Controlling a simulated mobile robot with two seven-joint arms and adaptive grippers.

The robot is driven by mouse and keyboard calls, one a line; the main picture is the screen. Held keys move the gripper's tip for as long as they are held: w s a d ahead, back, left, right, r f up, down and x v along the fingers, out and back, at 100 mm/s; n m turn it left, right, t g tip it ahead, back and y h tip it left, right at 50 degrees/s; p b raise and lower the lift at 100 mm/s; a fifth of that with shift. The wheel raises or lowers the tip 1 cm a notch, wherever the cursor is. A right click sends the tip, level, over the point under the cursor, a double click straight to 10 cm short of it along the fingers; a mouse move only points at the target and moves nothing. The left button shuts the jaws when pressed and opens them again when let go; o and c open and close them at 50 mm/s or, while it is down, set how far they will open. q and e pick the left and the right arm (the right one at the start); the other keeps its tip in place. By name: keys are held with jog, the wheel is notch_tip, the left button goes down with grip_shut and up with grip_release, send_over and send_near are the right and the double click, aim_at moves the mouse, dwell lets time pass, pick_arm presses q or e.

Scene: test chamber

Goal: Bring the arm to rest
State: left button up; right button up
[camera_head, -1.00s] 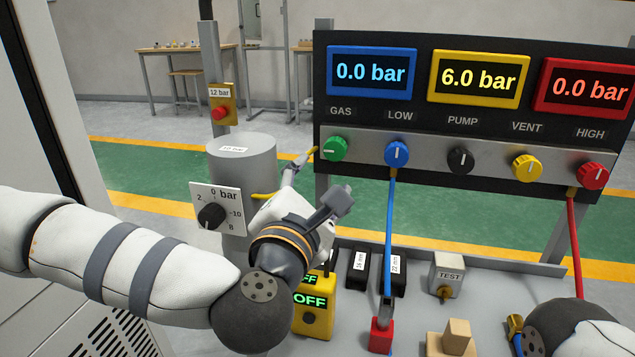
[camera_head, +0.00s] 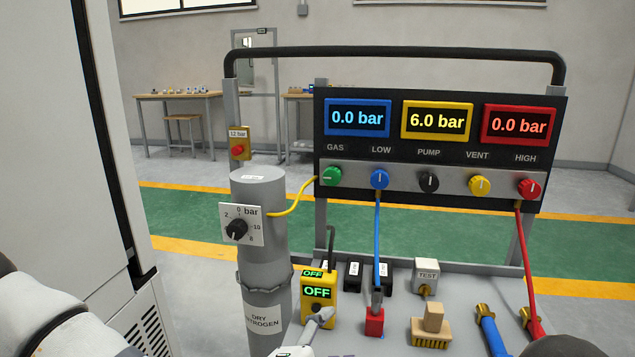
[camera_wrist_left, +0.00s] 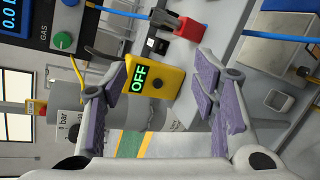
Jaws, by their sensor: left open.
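My left gripper (camera_wrist_left: 160,82) is open and empty in the left wrist view, with its purple-padded fingers spread apart. In the head view only part of it (camera_head: 318,324) shows at the bottom edge, in front of the yellow box. That yellow box (camera_head: 318,309) has displays reading OFF, and it also shows between and beyond the fingers in the wrist view (camera_wrist_left: 158,86). Part of my left arm (camera_head: 32,312) shows at the lower left. A dark rounded part of my right arm (camera_head: 572,346) shows at the lower right; the right gripper is out of view.
The gauge panel (camera_head: 435,205) stands behind the bench, its displays reading 0.0, 6.0 and 0.0 bar. A grey nitrogen cylinder (camera_head: 262,270) with a dial stands left of the yellow box.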

pick_arm(q)
jog(key=s+a+f+m+g+p, duration=0.1)
jog(key=s+a+f+m+g, duration=0.2)
jog(key=s+f, duration=0.4)
jog(key=s+a+f+m+g+y+p, duration=0.1)
jog(key=s+a+f+m+g, duration=0.15)
jog(key=s+f+m, duration=0.4)
jog(key=s+a+f+m+g+p, duration=0.15)
jog(key=s+f+g, duration=0.3)
jog(key=s, duration=0.55)
jog(key=s+a+f+m+g+y, duration=0.1)
jog(key=s+a+m+g+y, duration=0.4)
jog(key=s+a, duration=1.2)
jog(key=shift+f+m+g+p, duration=0.15)
jog(key=shift+m+g+p, duration=0.2)
jog(key=shift+m, duration=0.45)
pick_arm(e)
jog(key=w+r+t, duration=0.2)
jog(key=w+r, duration=0.3)
jog(key=shift+w+r, duration=0.2)
jog(key=shift+r, duration=0.1)
